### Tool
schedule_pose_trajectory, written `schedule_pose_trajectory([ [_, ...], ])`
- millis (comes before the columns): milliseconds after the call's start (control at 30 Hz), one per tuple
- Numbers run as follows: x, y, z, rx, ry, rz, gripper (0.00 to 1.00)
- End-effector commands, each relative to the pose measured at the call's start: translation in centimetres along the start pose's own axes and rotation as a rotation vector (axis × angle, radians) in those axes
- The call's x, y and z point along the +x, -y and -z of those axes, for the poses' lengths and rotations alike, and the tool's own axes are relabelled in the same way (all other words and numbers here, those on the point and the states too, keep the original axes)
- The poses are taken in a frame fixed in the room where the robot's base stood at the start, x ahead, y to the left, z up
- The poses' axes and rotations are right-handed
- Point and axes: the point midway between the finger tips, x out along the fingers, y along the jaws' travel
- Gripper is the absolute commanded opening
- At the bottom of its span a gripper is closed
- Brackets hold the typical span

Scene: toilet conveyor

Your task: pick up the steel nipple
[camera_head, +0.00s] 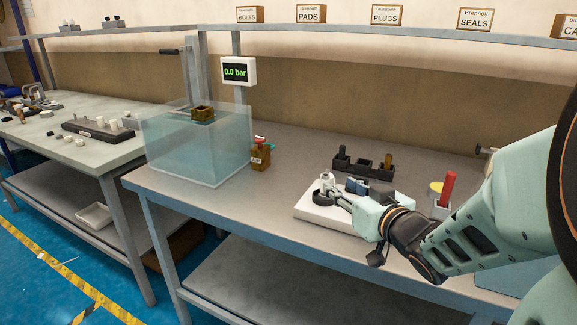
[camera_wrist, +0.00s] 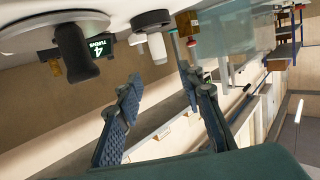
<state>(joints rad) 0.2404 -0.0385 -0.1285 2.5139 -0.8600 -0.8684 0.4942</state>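A small pale grey piece, which may be the steel nipple (camera_head: 326,179), stands by a black ring on the white board (camera_head: 345,222). In the wrist view a pale cylindrical piece (camera_wrist: 157,48) shows beside a dark ring (camera_wrist: 151,20), just beyond my fingertips; I cannot be sure that it is the nipple. My gripper (camera_head: 338,196) reaches over the board from the right, with its fingertips close to the ring. In the wrist view its two fingers (camera_wrist: 166,84) are apart with nothing between them. The fingers partly hide the board.
A dark rack (camera_head: 362,166) stands behind the board. A red-topped piece (camera_head: 448,188) stands to the right, near my arm. The bench between bottle and board is clear.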

Motion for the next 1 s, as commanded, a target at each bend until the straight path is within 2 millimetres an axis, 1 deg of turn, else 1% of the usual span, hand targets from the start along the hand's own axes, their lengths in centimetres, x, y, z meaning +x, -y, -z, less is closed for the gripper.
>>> schedule_pose_trajectory([
  [33, 1.1, 0.1, -0.3, 0.000, 0.002, 0.004, 0.35],
  [100, 2.1, 0.1, -0.2, 0.000, 0.001, 0.002, 0.35],
  [200, 3.3, 0.1, -0.1, 0.001, 0.002, 0.001, 0.35],
  [367, 4.4, 0.1, -0.1, 0.000, 0.000, 0.000, 0.35],
  [500, 6.5, 0.2, 0.0, -0.001, 0.001, 0.002, 0.35],
  [633, 8.2, 0.2, 0.0, 0.000, 0.002, 0.000, 0.35],
  [733, 8.9, 0.2, 0.1, 0.001, 0.001, -0.002, 0.35],
  [967, 9.0, 0.2, 0.2, 0.001, 0.001, -0.002, 0.35],
  [1000, 9.0, 0.2, 0.2, 0.001, 0.001, -0.002, 0.31],
])
